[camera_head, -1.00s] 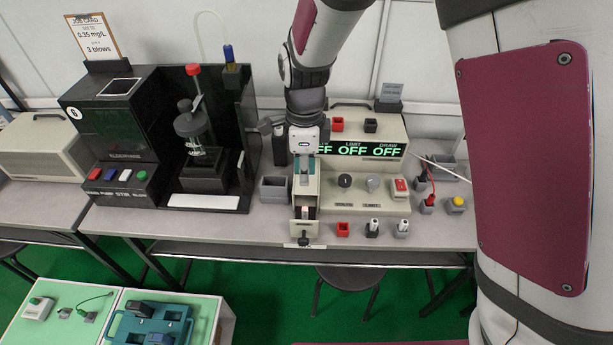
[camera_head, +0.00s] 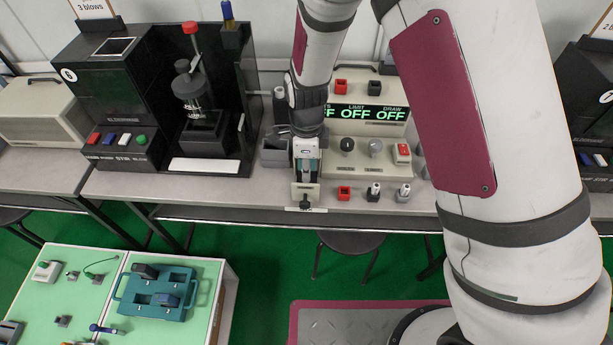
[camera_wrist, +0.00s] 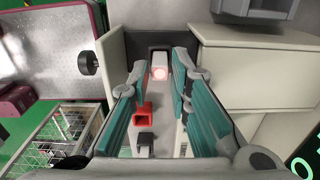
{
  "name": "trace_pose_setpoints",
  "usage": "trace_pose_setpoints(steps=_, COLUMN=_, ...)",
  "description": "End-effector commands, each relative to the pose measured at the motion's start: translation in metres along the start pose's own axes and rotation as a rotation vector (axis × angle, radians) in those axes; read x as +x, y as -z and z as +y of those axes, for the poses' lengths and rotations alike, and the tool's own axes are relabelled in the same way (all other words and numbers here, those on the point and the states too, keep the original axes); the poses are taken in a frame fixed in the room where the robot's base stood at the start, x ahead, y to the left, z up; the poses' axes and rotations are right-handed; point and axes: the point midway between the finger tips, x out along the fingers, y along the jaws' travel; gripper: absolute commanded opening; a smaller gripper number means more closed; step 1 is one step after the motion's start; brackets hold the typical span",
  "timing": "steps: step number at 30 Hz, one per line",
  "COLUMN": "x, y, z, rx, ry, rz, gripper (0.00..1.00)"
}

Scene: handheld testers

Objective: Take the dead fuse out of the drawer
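The drawer (camera_head: 306,194) stands pulled out at the left front of the cream instrument, its black knob facing the room. In the wrist view, its cream front panel (camera_wrist: 110,50) and knob are at left. A pale block with a glowing pinkish-red spot, apparently the fuse (camera_wrist: 160,62), sits in the dark drawer. My gripper (camera_wrist: 160,76) is open, with a teal-padded finger on either side of the line to the fuse; I cannot tell whether either touches it. In the head view my gripper (camera_head: 307,166) points down over the drawer and hides the fuse.
The instrument (camera_head: 385,150) rises just behind the drawer. A red socket (camera_head: 344,192) and two dark-based posts stand to its right on the bench. A grey bin (camera_head: 275,155) is close at left. A teal tray (camera_head: 185,305) lies on the lower green table.

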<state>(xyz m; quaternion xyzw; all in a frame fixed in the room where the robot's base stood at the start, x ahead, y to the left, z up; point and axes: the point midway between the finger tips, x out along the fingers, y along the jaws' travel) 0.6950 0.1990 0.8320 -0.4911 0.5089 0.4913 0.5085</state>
Motion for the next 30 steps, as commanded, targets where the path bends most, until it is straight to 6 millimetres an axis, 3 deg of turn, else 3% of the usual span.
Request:
trace_pose_setpoints(steps=3, x=0.015, y=0.000, z=0.000, rx=-0.001, ry=-0.001, rz=0.000, gripper=0.18)
trace_pose_setpoints(steps=8, x=0.020, y=0.000, z=0.000, rx=-0.001, ry=0.000, rz=0.000, gripper=0.18)
trace_pose_setpoints(steps=13, x=0.020, y=0.000, z=0.000, rx=-0.001, ry=0.000, rz=0.000, gripper=0.16)
trace_pose_setpoints(steps=15, x=0.020, y=0.000, z=0.000, rx=-0.001, ry=0.000, rz=0.000, gripper=0.00)
trace_pose_setpoints(steps=26, x=0.018, y=-0.001, z=0.000, rx=-0.001, ry=0.001, rz=0.000, gripper=0.00)
trace_pose_setpoints(steps=30, x=0.004, y=-0.001, z=-0.001, rx=-0.001, ry=0.004, rz=-0.002, gripper=0.00)
